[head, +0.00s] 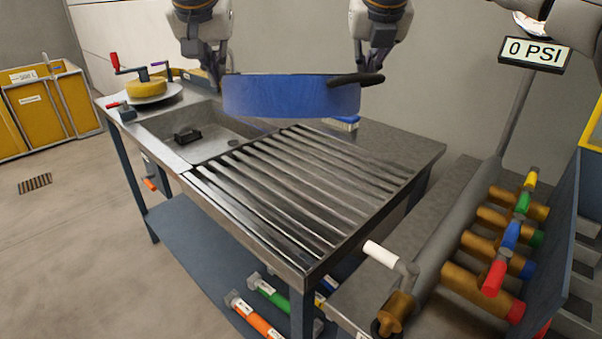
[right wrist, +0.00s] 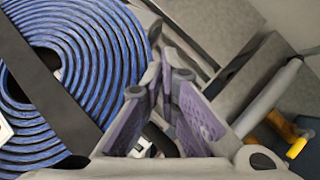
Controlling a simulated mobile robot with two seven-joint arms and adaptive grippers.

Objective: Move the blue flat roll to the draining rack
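The blue flat roll (head: 290,97) is held level in the air, above the far edge of the draining rack (head: 310,185), which has metal slats. My left gripper (head: 216,84) is at the roll's left end; its fingers look closed there, with the tips partly hidden. My right gripper (head: 367,74) is at the right end, by a black handle (head: 350,80). In the right wrist view, the purple-padded fingers (right wrist: 168,75) are close together around a dark handle part. The coiled roll (right wrist: 70,75) with a dark strap fills the left of that view.
A sink (head: 205,135) with a black object lies left of the rack. A yellow roll (head: 147,87) sits on a plate at the far left. A white-handled pipe with colored valves (head: 440,240) stands at right. The slats are clear.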

